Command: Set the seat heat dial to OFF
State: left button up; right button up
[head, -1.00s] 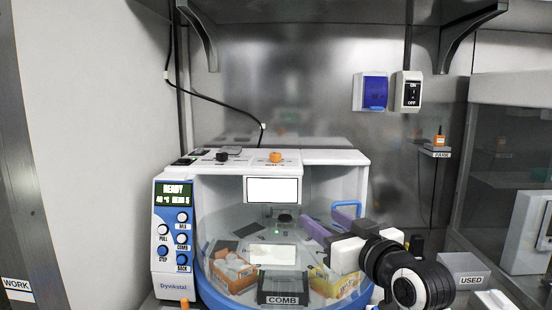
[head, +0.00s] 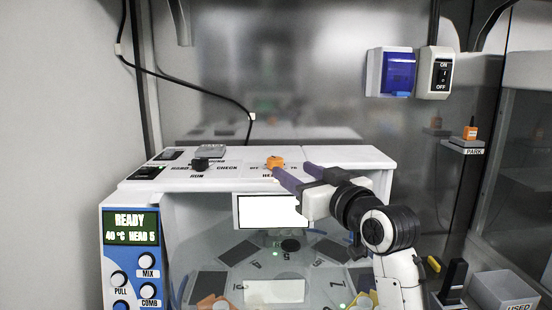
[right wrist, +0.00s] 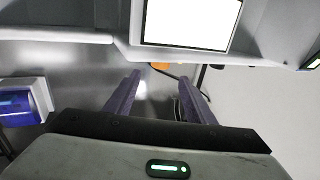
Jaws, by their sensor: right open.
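The seat heat dial is the orange knob (head: 275,162) on the white top panel of the machine (head: 345,157). Small lettering lies around it, and the label in front is partly covered by my gripper; I cannot read the dial's setting. My right gripper (head: 290,168) reaches in from the right with its two purple fingers apart and empty. One fingertip is close to the front of the dial, the other to its right; contact cannot be told. In the right wrist view a bit of orange (right wrist: 158,66) shows beyond the fingers (right wrist: 157,88). My left gripper is not in view.
A black knob (head: 200,164) sits left of the dial on the same panel. A white screen (head: 268,212) is below the panel edge, above the clear-covered bowl. A blue box (head: 391,72) and an ON/OFF switch (head: 436,73) are on the back wall. Space above the panel is clear.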

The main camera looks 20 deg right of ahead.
aim_at(279, 162)
jog(key=w, duration=0.4)
jog(key=w+a+p, duration=0.1)
jog(key=w, duration=0.2)
jog(key=shift+w+a, duration=0.15)
jog(key=shift+w, duration=0.45)
jog(key=c, duration=1)
jog(key=shift+f, duration=0.1)
jog(key=o, duration=1)
